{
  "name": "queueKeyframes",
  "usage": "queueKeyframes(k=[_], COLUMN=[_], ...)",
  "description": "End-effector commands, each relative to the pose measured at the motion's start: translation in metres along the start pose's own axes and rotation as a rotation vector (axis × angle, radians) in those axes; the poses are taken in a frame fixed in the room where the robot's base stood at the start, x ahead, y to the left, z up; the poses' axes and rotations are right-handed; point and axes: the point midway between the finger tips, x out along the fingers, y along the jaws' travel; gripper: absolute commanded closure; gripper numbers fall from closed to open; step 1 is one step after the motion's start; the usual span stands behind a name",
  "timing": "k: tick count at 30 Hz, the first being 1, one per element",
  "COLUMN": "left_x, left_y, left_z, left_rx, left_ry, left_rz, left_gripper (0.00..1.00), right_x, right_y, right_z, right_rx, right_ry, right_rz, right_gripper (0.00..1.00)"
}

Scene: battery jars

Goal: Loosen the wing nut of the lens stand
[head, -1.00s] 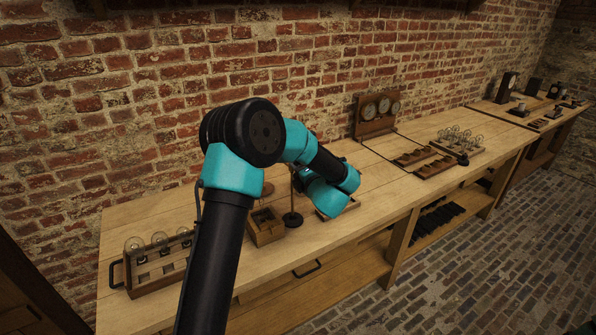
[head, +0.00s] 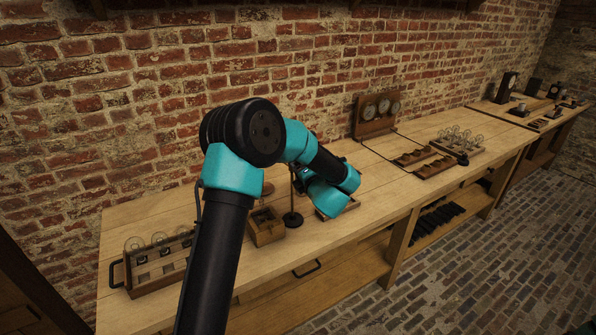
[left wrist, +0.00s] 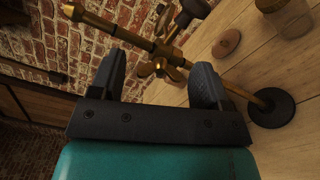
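The lens stand (head: 292,219) is upright on the bench, with a round black base and a thin rod, partly hidden by my left arm. In the left wrist view its black base (left wrist: 271,108) is at the right, and its brass rod runs up to the left. The brass wing nut (left wrist: 160,67) shows near the rod, between the fingertips in the picture. My left gripper (left wrist: 160,62) is open, fingers wide apart on either side of the wing nut, with no visible contact. In the head view my left gripper is hidden behind the wrist. My right gripper is out of view.
A wooden box (head: 266,228) stands just left of the stand. A glass jar (left wrist: 284,15) and a brown round lid (left wrist: 227,43) are near the base. A rack of glass jars (head: 155,265) is at the left end. The brick wall rises behind the bench.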

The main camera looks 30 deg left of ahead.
Motion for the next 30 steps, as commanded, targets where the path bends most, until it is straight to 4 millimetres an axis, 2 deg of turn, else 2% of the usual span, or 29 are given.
queueKeyframes(k=[8, 14, 20, 30], left_x=[-0.001, -0.016, -0.05, -0.116], left_y=[0.0, 0.0, 0.0, 0.0], left_z=[0.0, 0.001, 0.001, 0.001], left_rx=[0.0, 0.001, 0.0, 0.001], left_ry=[0.0, -0.003, -0.004, -0.004], left_rz=[0.0, -0.001, -0.001, -0.001], left_gripper=[0.3, 0.3, 0.3, 0.3], right_x=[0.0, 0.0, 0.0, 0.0], right_y=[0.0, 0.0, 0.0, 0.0], right_z=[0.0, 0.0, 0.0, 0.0], right_rx=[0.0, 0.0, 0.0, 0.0], right_ry=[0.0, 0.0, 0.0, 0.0], right_rz=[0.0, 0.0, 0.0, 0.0], right_gripper=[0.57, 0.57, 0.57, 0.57])
